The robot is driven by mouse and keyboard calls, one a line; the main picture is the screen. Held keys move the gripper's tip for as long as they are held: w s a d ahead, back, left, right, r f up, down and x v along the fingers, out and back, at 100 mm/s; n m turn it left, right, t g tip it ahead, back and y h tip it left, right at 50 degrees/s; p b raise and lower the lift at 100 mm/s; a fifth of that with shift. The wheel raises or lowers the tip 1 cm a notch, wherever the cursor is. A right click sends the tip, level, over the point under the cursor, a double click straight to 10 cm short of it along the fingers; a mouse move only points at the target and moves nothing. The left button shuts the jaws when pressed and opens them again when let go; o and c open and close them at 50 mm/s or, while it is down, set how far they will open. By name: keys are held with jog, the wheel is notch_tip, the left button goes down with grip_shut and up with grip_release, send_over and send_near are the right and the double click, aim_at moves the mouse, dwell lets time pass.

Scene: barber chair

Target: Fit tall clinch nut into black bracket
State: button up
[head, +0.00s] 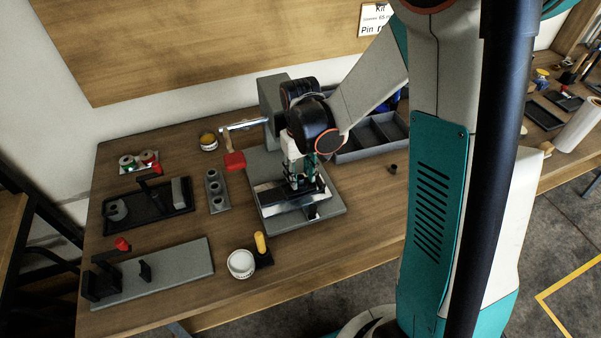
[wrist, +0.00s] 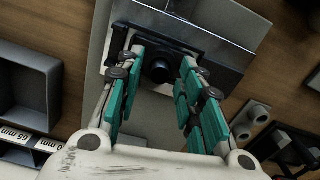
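My gripper (head: 303,182) points down over the grey base plate of a bench press. In the wrist view its teal-padded fingers (wrist: 162,60) are spread apart. A dark round piece (wrist: 157,70) stands between them with gaps on both sides; it may be the tall clinch nut, but I cannot tell for sure. It sits at the edge of a flat black part (wrist: 205,42), which looks like the black bracket, beside a shiny metal block (wrist: 180,22). In the head view my fingers partly hide this black part (head: 322,190).
The press (head: 275,95) with its red-handled lever (head: 234,160) stands close behind my gripper. A divided grey bin (head: 376,138) is to the right, with a small dark cylinder (head: 393,169) before it. A grey holder (head: 215,190), black tray (head: 150,204) and white tub (head: 241,264) lie left.

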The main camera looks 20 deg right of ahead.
aim_at(301, 177)
notch_tip(301, 177, up, 12)
jog(key=f+p, duration=0.1)
jog(key=p, duration=0.3)
jog(key=s+r+m+t, duration=0.1)
jog(key=s+r+t, duration=0.6)
jog(key=s+r, duration=0.5)
jog(key=shift+s+r+m, duration=0.2)
jog(key=shift+s+m, duration=0.1)
jog(key=shift+s, duration=1.2)
